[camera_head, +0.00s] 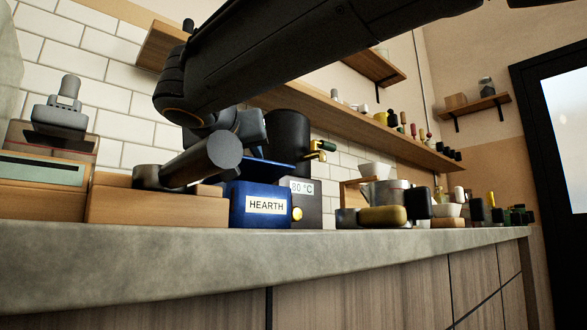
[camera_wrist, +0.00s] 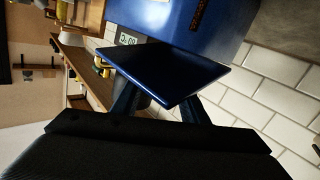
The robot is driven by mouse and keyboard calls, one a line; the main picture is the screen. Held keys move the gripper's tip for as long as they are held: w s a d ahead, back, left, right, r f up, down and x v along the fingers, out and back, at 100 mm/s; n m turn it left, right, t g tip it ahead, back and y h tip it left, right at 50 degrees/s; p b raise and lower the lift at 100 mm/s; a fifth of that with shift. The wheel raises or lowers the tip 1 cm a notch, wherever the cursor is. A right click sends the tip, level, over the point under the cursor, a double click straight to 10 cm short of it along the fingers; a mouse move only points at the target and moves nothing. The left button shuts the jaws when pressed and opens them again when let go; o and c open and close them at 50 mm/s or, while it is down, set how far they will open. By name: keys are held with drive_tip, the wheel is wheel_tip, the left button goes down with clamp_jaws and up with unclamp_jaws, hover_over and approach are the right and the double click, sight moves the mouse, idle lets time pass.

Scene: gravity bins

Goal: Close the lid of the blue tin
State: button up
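The blue tin (camera_head: 238,208) stands on the counter in the head view, with a HEARTH label on its front. Its dark blue lid (camera_head: 268,170) is raised above the body, so the tin is open. In the wrist view the lid (camera_wrist: 165,70) is a flat tilted panel in front of my fingers, with the tin body (camera_wrist: 165,20) beyond. My gripper (camera_wrist: 157,100) has its fingers apart, with a gap between them. Their tips are partly hidden by the lid; I cannot tell whether they touch it. In the head view my wrist is beside the tin, above its left side.
A wooden block (camera_head: 150,207) is left of the tin. A grey box with an 80 °C display (camera_head: 302,187) and a dark cylinder (camera_head: 288,135) stand behind it. Cups and jars crowd the counter to the right. The counter's front strip (camera_head: 330,245) is clear.

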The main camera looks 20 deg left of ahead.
wheel_tip(320, 180, up, 10)
drive_tip(key=p, duration=0.5)
